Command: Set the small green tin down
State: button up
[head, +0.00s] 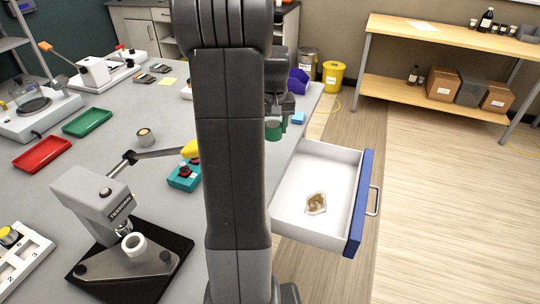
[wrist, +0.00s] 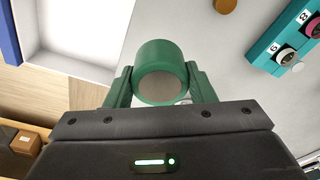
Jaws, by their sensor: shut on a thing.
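The small green tin (head: 273,131) is held upright or nearly so below my gripper (head: 279,112), close to the table's right edge. In the wrist view the tin (wrist: 162,58) sits between the two fingers of my gripper (wrist: 161,80), which are shut on its sides. Its round pale end faces the wrist camera. The grey table (head: 160,105) lies beneath and beside it. I cannot tell how large the gap under the tin is, and my arm hides part of the table.
An open white drawer (head: 325,165) with a blue front juts out right of the table, holding a small brownish item (head: 316,203). A teal button box (head: 185,175), a microscope-like device (head: 105,205), a purple bin (head: 298,80) and a blue block (head: 298,118) stand nearby.

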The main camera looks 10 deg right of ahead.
jog(key=shift+w+a+r, duration=0.15)
jog(key=shift+a+r, duration=0.15)
jog(key=shift+a, duration=0.1)
jog(key=shift+a+f, duration=0.1)
jog(key=shift+f, duration=0.2)
notch_tip(320, 180, down, 9)
jog(key=shift+f+p, duration=0.1)
jog(key=shift+p, duration=0.45)
jog(key=shift+w+f, duration=0.1)
jog(key=shift+f, duration=0.05)
jog(key=o, duration=1)
jog(key=r, duration=0.4)
jog(key=s+r, duration=0.1)
jog(key=r, duration=0.7)
jog(key=shift+s+r+b, duration=0.1)
jog(key=shift+s+b, duration=0.15)
jog(key=shift+b, duration=0.15)
